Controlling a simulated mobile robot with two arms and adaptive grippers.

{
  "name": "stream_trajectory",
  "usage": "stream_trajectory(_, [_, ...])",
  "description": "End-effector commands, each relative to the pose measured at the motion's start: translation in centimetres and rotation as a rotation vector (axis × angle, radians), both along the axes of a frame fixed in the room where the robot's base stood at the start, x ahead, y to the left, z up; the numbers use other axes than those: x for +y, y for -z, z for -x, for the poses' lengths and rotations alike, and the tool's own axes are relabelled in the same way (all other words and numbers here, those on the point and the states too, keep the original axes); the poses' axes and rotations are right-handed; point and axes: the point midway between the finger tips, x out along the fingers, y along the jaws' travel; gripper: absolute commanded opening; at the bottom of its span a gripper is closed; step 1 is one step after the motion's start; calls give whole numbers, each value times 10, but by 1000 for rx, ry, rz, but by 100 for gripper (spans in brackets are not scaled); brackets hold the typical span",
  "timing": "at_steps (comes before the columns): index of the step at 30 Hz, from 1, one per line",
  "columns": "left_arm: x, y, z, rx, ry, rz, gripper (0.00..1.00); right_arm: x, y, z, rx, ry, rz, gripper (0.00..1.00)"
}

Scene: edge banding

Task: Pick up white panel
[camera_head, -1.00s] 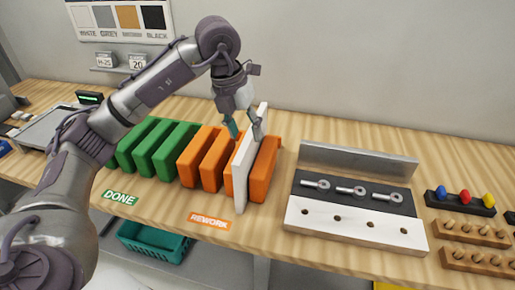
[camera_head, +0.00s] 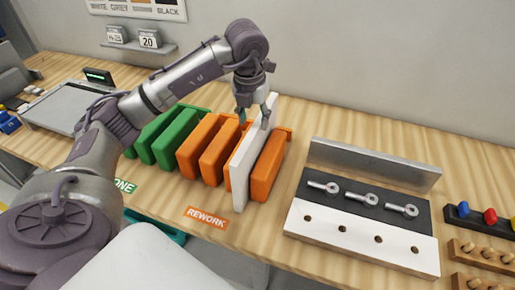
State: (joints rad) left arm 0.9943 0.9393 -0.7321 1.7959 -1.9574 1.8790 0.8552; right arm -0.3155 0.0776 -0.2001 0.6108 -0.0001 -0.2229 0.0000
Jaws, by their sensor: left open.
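The white panel (camera_head: 246,172) stands upright on edge between orange holders in the rework group on the table. My left gripper (camera_head: 254,116) is at the panel's far upper end, pointing down and open. One finger shows on the left side of the panel and the other by its top edge at the right. I cannot tell whether either finger touches it. My right gripper is not in view.
Orange holders (camera_head: 268,166) stand close on both sides of the panel, with green holders (camera_head: 177,139) further left. A REWORK label (camera_head: 207,217) lies in front. A fixture with metal eye bolts (camera_head: 361,199) stands to the right. Bare wood lies between.

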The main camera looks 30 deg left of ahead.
Motion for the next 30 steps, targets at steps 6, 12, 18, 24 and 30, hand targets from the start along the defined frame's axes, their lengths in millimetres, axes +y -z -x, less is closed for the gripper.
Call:
stream_trajectory(6, [-3, 16, -4, 5, 2, 0, 50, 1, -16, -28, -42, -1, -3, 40])
stream_trajectory(12, [-5, 46, -10, 4, 0, 0, 50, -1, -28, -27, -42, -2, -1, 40])
stream_trajectory(18, [-5, 55, -12, -1, 1, 0, 50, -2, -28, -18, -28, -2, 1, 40])
stream_trajectory(24, [-5, 55, -12, -1, 1, 0, 38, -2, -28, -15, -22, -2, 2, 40])
stream_trajectory(30, [-5, 55, -12, -1, 1, 0, 5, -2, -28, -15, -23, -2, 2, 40])
